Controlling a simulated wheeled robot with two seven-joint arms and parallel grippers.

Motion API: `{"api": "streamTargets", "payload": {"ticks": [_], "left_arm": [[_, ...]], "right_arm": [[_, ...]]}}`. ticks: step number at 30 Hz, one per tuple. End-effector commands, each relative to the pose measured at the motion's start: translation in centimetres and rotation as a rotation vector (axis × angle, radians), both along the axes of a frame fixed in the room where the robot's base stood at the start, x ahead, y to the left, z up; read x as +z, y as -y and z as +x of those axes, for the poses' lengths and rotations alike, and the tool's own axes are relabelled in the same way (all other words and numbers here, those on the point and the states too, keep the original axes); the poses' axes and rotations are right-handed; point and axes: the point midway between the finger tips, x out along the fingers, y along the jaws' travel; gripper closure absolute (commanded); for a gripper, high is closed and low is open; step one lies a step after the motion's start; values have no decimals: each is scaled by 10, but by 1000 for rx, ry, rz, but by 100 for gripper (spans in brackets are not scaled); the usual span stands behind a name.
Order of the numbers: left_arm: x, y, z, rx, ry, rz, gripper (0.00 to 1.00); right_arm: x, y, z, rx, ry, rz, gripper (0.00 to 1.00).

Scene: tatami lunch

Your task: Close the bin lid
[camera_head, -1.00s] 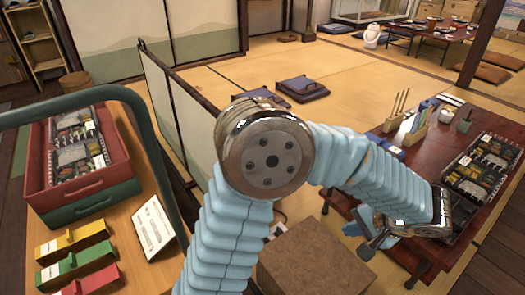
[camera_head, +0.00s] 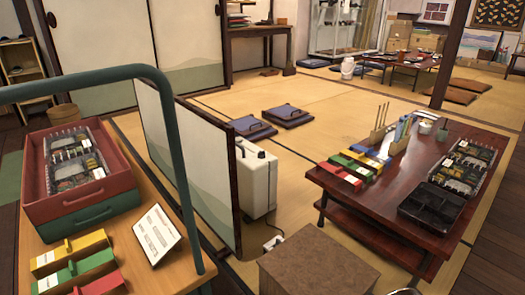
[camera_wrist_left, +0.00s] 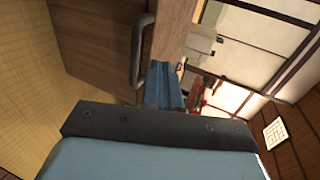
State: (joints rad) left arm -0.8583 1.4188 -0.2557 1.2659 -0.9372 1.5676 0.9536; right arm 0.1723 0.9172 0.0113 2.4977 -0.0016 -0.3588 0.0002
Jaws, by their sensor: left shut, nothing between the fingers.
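A brown box (camera_head: 318,265) with a flat, speckled top stands on the floor at the bottom centre of the head view. I cannot tell whether it is the bin, and no raised lid shows on it there. In the left wrist view, a brown wooden panel (camera_wrist_left: 95,40) carries a dark grey bar handle (camera_wrist_left: 139,50). I cannot tell whether this panel is the bin lid. My left gripper (camera_wrist_left: 165,78) is shut and empty, its blue fingers close to the panel's edge beside the handle; contact is unclear. My right gripper is not in view.
A low dark red table (camera_head: 385,190) with bento boxes, an empty black tray (camera_head: 432,203) and coloured boxes stands at right. A cart with a green rail and red crate (camera_head: 110,198) is at left. A white case (camera_head: 257,180) stands behind the folding screen.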

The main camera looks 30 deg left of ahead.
Motion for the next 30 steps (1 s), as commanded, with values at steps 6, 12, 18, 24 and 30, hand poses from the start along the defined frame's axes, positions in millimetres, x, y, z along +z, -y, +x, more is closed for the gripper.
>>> {"api": "streamTargets", "payload": {"ticks": [6, 12, 18, 24, 30], "left_arm": [[-25, 0, 0, 1, -2, 0, 100], [-34, -1, 0, 1, -3, -2, 100], [-37, -2, 0, 2, -6, -3, 100], [-38, -3, 0, 4, -9, -2, 100], [-21, -6, 3, 7, -6, -1, 100]], "right_arm": [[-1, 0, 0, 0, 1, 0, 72], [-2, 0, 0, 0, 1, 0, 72], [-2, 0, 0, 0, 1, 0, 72], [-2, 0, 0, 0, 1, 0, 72], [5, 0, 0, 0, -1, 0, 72]]}}
